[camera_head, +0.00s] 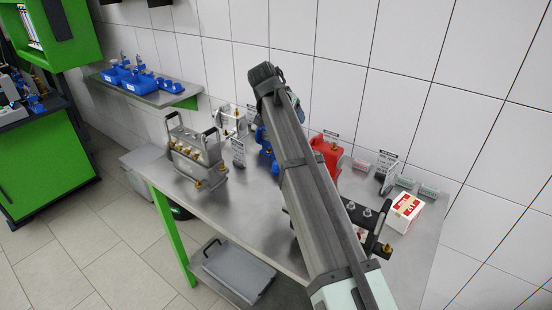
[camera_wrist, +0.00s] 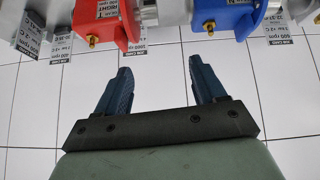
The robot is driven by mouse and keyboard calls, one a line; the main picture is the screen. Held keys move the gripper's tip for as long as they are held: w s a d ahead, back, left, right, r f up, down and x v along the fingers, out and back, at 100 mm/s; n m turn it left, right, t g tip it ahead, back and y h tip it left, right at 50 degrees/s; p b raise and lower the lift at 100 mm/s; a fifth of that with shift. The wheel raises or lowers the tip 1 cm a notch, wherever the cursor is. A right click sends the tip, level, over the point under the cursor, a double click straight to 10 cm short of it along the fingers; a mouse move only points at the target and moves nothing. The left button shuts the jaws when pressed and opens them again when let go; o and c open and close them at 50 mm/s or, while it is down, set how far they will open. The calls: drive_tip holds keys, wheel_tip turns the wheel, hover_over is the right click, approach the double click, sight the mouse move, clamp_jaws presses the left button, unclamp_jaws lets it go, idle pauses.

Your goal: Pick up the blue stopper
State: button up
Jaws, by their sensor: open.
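I cannot make out a separate blue stopper in either view. A blue pump part (camera_head: 263,138) is on the metal table in the head view, partly hidden behind my arm. It also shows in the wrist view (camera_wrist: 226,13), upside down at the top, with a brass fitting. My gripper (camera_wrist: 160,78) is open in the wrist view, with two dark blue fingers apart. Only white tiled wall shows between the fingers, and they touch nothing.
The metal table (camera_head: 222,218) also bears a red pump part (camera_head: 327,152), a metal manifold (camera_head: 197,152) at left and a white-and-red box (camera_head: 405,211) at right. Several label cards stand among them. A wall shelf (camera_head: 150,97) with blue bins is at upper left. The tiled wall stands close behind.

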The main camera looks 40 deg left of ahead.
sight(275, 163)
drive_tip(key=s+a+f+m+g, duration=0.2)
drive_tip(key=s+a+f+g, duration=0.15)
drive_tip(key=s+f, duration=0.45)
drive_tip(key=x, duration=0.6)
drive_tip(key=shift+w+x, duration=0.2)
drive_tip(key=shift+x, duration=2.9)
drive_tip(key=shift+d, duration=0.1)
drive_tip(key=shift+c, duration=0.3)
drive_tip(key=shift+r, duration=0.1)
drive_tip(key=c, duration=1.1)
